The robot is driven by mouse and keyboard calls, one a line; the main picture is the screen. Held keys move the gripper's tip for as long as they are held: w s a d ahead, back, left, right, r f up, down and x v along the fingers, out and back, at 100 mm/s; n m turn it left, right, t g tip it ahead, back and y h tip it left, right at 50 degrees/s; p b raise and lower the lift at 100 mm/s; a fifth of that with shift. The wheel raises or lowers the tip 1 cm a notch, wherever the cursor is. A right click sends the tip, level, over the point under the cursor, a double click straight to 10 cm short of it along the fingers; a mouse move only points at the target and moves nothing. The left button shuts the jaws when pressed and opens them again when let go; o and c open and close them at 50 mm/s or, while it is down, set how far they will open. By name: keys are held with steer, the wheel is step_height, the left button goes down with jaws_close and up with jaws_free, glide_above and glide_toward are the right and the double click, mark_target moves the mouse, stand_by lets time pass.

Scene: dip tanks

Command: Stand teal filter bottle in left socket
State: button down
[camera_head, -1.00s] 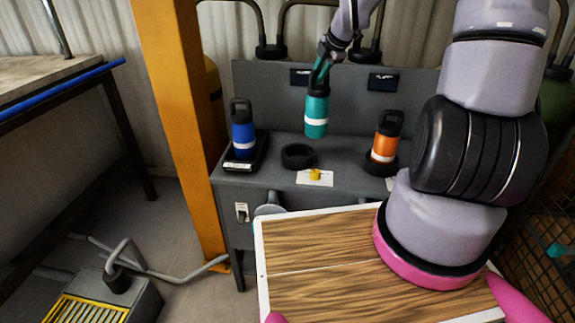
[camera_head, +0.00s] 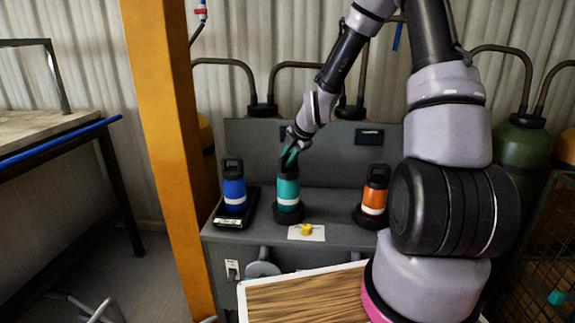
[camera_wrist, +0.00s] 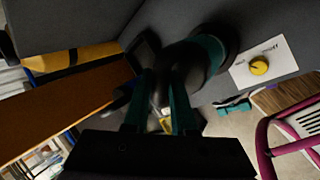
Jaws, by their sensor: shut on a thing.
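The teal filter bottle (camera_head: 288,190), with a pale band and black top, stands upright at the black ring of the left socket (camera_head: 289,214). Its lower end meets the ring; I cannot tell whether it is fully seated. My gripper (camera_head: 290,155) is shut on the bottle's top from above. In the wrist view, the teal fingers (camera_wrist: 158,105) reach the black cap, and the teal body (camera_wrist: 212,46) runs to the ring (camera_wrist: 230,38). The bottle's far side and the socket's inside are hidden.
A blue bottle (camera_head: 234,190) stands on a black base (camera_head: 236,221) at left. An orange bottle (camera_head: 374,193) stands in the right ring (camera_head: 368,219). A yellow knob (camera_head: 306,229) on a white plate is in front. An orange post (camera_head: 165,150) rises at left.

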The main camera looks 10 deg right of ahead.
steer(key=shift+f, duration=1)
steer(key=c, duration=0.7)
jaws_free()
